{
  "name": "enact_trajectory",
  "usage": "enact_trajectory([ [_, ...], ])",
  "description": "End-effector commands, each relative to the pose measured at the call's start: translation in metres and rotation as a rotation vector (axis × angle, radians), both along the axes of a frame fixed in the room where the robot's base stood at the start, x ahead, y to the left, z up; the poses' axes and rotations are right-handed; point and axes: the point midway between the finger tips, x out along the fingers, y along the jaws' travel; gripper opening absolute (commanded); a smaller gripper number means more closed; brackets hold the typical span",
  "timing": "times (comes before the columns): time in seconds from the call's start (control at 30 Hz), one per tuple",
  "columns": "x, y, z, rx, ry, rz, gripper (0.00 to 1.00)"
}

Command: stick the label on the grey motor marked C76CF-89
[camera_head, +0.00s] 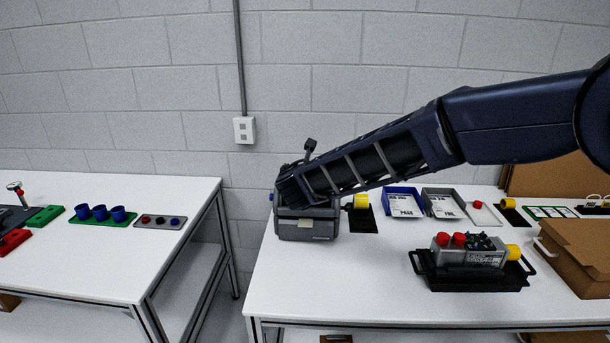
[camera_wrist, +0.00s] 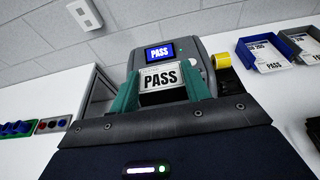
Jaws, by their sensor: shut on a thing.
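My gripper (camera_wrist: 164,88) is shut on a white label (camera_wrist: 163,76) printed PASS, held between its two green fingers in the wrist view. The label is directly in front of a grey device (camera_wrist: 197,52) whose blue screen also reads PASS. In the head view my arm reaches over this grey device (camera_head: 308,229) and hides the fingertips and label. A grey motor (camera_head: 467,257) with red caps and a yellow end lies in a black tray (camera_head: 476,284) at right; its marking is too small to read.
Blue (camera_head: 404,202) and grey (camera_head: 443,203) bins with labelled cards stand behind the motor. A cardboard box (camera_head: 577,254) is at the right edge. The table between device and black tray is clear. Another table (camera_head: 100,250) with coloured parts stands left across a gap.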

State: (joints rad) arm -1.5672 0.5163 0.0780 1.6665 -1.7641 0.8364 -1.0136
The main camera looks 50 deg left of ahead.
Motion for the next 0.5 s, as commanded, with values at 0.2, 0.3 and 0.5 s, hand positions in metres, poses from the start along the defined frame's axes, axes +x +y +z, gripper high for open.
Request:
enact_trajectory([
  [0.2, 0.005, -0.002, -0.001, -0.002, 0.002, -0.011, 0.27],
  [0.3, 0.019, -0.009, -0.002, -0.009, 0.009, -0.049, 0.27],
  [0.5, 0.078, -0.044, -0.009, -0.038, 0.047, -0.209, 0.27],
])
